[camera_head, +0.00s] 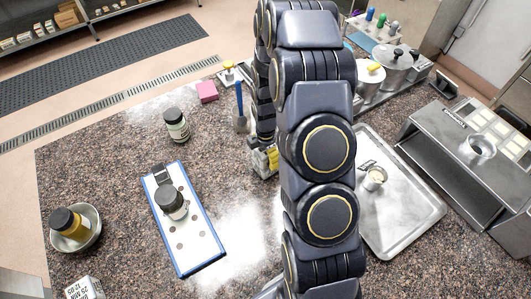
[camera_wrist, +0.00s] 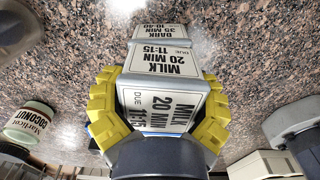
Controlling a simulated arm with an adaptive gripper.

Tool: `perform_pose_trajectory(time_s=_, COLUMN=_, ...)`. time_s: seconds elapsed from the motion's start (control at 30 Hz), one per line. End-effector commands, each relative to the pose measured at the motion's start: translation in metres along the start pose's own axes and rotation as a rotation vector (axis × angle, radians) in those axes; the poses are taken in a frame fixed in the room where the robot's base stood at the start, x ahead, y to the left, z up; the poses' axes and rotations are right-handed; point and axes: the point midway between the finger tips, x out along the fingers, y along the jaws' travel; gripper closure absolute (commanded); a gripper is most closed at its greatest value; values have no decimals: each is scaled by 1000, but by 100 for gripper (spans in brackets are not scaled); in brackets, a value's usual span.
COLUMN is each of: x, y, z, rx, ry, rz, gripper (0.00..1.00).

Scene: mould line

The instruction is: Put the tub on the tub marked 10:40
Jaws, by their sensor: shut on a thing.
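My gripper (camera_wrist: 160,82) has its yellow fingers closed on both sides of a tub (camera_wrist: 165,103). The tub's white labels read MILK, 20 MIN, DUE 11:15, on two faces in the wrist view. Just beyond it, at the top of the wrist view, is the tub marked 10:40 (camera_wrist: 158,32), labelled DARK, 35 MIN. The held tub partly hides it, and I cannot tell whether the two touch. In the head view my gripper (camera_head: 265,160) is low over the counter beside my arm, which hides most of the tubs there.
Another labelled tub (camera_head: 84,289) is at the lower left. A blue-edged board (camera_head: 203,245) carries a dark-lidded jar. A green-labelled jar (camera_head: 176,126), a bowl (camera_head: 93,236) with a yellowish jar and a pink block (camera_head: 207,92) stand around. A metal tray (camera_head: 405,225) lies right of my arm.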

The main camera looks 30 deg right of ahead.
Motion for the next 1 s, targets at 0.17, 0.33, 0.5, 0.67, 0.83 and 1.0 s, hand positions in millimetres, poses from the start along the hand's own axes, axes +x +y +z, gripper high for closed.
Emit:
perform_pose_trajectory(time_s=0.17, x=2, y=0, z=0, rx=0, ry=0, rz=0, gripper=0)
perform_pose_trajectory(time_s=0.33, x=2, y=0, z=0, rx=0, ry=0, rz=0, gripper=0)
perform_pose_trajectory(time_s=0.5, x=-3, y=0, z=0, rx=0, ry=0, rz=1, gripper=0)
perform_pose_trajectory(time_s=0.67, x=-24, y=1, z=0, rx=1, ry=0, rz=5, gripper=0)
perform_pose_trajectory(time_s=0.83, x=-61, y=2, z=0, rx=0, ry=-1, rz=7, gripper=0)
perform_pose_trajectory(time_s=1.0, x=-94, y=1, z=0, rx=0, ry=0, rz=6, gripper=0)
